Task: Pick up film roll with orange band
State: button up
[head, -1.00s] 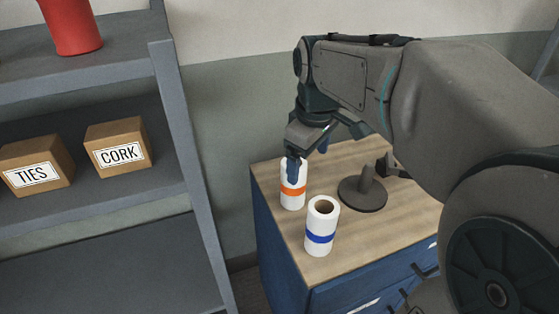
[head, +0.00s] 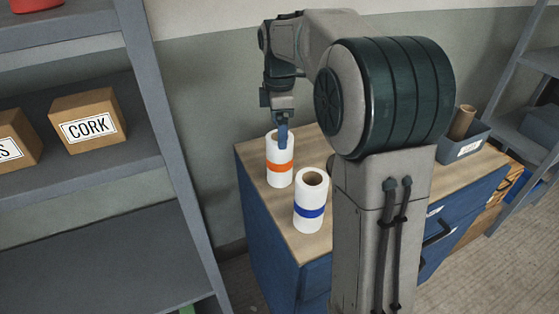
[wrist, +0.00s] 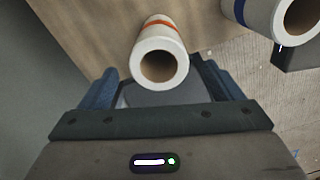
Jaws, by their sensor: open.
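The film roll with the orange band (head: 280,178) stands upright near the back left corner of the wooden cabinet top. My gripper (head: 282,132) is at its top end, with one finger in front of the roll in the head view. In the wrist view the orange-banded roll (wrist: 160,58) shows its open end, between the two spread blue fingers of my gripper (wrist: 160,88). The fingers look apart from the roll's sides. A second white roll with a blue band (head: 310,205) stands upright just in front and to the right; it also shows in the wrist view (wrist: 262,14).
The blue cabinet's wooden top (head: 262,150) has its left edge close to the orange-banded roll. A grey bin (head: 465,145) with a brown tube stands at the right end. A grey shelf (head: 100,170) at left holds a CORK box (head: 88,120).

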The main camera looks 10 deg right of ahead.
aim_at(280, 160)
notch_tip(280, 160, down, 7)
jog(key=shift+f, duration=0.2)
jog(key=shift+w, duration=0.1)
jog(key=c, duration=1.4)
jog(key=shift+r, duration=0.1)
